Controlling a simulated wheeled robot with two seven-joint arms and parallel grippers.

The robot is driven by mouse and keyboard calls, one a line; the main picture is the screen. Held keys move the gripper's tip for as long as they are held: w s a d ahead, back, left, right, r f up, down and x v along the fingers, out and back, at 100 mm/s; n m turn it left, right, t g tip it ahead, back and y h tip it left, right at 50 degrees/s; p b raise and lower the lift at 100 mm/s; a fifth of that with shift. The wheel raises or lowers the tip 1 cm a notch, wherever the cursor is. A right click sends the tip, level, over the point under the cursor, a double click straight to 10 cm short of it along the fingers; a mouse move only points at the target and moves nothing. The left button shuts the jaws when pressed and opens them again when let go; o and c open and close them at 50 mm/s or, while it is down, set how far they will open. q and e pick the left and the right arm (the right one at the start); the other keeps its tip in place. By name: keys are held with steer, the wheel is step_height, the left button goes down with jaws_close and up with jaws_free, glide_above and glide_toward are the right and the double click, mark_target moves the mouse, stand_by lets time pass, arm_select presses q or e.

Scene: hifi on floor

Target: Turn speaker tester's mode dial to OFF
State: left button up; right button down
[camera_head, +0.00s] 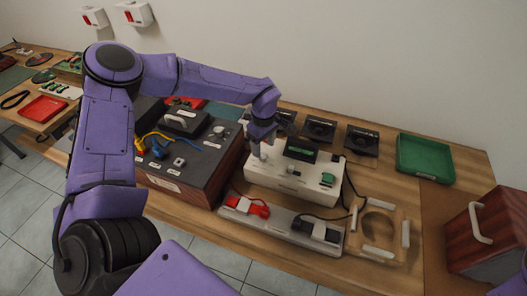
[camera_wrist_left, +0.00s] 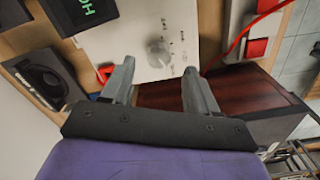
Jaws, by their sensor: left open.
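The speaker tester is a white box (camera_head: 290,186) with a dark screen (camera_head: 301,148) showing green text, standing on the wooden bench. In the left wrist view its white panel (camera_wrist_left: 112,45) carries a grey round mode dial (camera_wrist_left: 159,53) with small marks around it, too small to read. My left gripper (camera_head: 260,150) is over the tester's left part, pointing down. In the left wrist view its open fingers (camera_wrist_left: 160,74) point toward the dial, which appears between and just beyond the tips. I see no contact. The arm and gripper hide the dial in the head view.
A dark wooden box (camera_head: 190,180) with cables stands close to the tester's left. Red and black clips (camera_head: 247,206) lie on a grey strip in front. Speakers (camera_head: 319,128) and a green tray (camera_head: 425,158) are behind and right. A wooden ring fixture (camera_head: 378,226) sits front right.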

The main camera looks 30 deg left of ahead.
mark_target(263, 155)
arm_select(q)
step_height(263, 155, down, 4)
steer(key=shift+w+f, duration=0.1)
steer(key=c, duration=1)
steer(key=shift+c, duration=0.2)
